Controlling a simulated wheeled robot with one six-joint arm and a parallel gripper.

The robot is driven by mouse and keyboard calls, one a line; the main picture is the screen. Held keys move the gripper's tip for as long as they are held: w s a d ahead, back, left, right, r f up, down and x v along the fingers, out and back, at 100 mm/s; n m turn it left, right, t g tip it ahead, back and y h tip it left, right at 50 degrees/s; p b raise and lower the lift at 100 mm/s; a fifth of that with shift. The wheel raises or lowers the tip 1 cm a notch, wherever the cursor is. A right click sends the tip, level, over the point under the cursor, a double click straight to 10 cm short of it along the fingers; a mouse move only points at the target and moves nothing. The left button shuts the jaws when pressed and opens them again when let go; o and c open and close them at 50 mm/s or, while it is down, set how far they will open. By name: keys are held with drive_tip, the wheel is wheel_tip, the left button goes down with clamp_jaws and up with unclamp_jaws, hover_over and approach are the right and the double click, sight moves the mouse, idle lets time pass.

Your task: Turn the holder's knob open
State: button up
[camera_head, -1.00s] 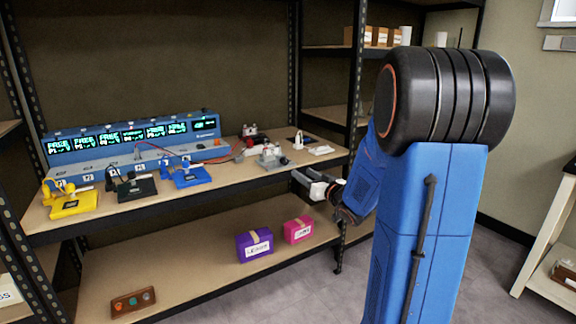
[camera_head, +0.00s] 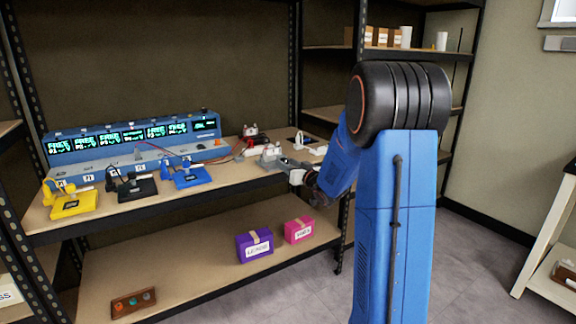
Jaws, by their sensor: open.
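A small grey holder (camera_head: 268,158) stands near the front edge of the right part of the workbench shelf. Its knob is too small to make out. My gripper (camera_head: 288,166) is open and is at the shelf's front edge, just right of the holder. It overlaps the holder's right side in the picture, so I cannot tell whether they touch. My arm reaches in from the right.
A blue unit with several lit screens (camera_head: 134,135) runs along the back. Yellow (camera_head: 75,204), black (camera_head: 137,189) and blue (camera_head: 193,178) stands are at left. A white plug-like item (camera_head: 298,141) stands behind my gripper. Purple (camera_head: 255,246) and pink (camera_head: 299,231) boxes sit below.

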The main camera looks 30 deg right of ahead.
drive_tip(key=c, duration=1.1)
drive_tip(key=shift+o, duration=0.2)
